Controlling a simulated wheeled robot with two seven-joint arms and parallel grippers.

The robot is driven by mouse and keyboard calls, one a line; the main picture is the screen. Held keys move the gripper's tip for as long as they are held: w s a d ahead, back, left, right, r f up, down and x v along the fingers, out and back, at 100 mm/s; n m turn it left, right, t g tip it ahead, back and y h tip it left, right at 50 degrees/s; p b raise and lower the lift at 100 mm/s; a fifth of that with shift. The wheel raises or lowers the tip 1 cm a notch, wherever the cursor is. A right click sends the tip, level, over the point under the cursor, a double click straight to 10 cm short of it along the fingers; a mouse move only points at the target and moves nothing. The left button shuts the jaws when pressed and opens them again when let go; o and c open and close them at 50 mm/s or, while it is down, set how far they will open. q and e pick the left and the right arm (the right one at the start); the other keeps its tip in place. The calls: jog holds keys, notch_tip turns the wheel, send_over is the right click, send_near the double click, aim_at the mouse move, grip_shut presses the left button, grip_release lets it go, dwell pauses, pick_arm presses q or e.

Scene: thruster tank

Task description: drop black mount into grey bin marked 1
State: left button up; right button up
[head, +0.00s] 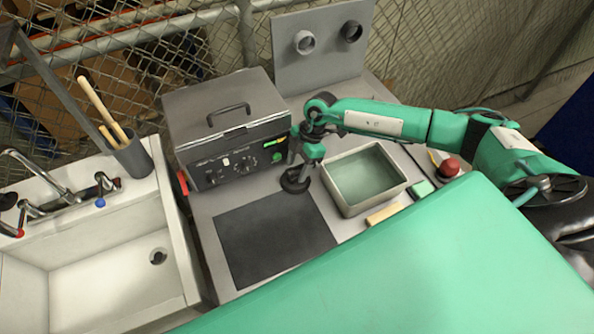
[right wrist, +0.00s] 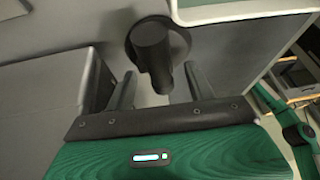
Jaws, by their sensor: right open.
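The black mount (head: 295,181), a round flange with a short post, stands on the grey worktop between the control box and the tray. My right gripper (head: 300,160) is just above it, pointing down. In the right wrist view the mount (right wrist: 152,52) shows its post between my two open fingers (right wrist: 162,88), with a gap on each side. No bin with a readable 1 shows in either view. My left gripper is not in view.
A pale tray with a green inside (head: 347,208) stands right of the mount. A dark mat (head: 270,240) lies in front. A grey control box (head: 225,110) is behind left. A sink (head: 110,280) is further left. A red button (head: 450,167) is at right.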

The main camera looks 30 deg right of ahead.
aim_at(297, 167)
jog(key=shift+s+a+f, duration=0.1)
jog(key=shift+a+f, duration=0.1)
jog(key=shift+f, duration=0.3)
grip_shut()
jog(key=shift+r, duration=0.1)
notch_tip(297, 167, up, 20)
jog(key=b, duration=0.5)
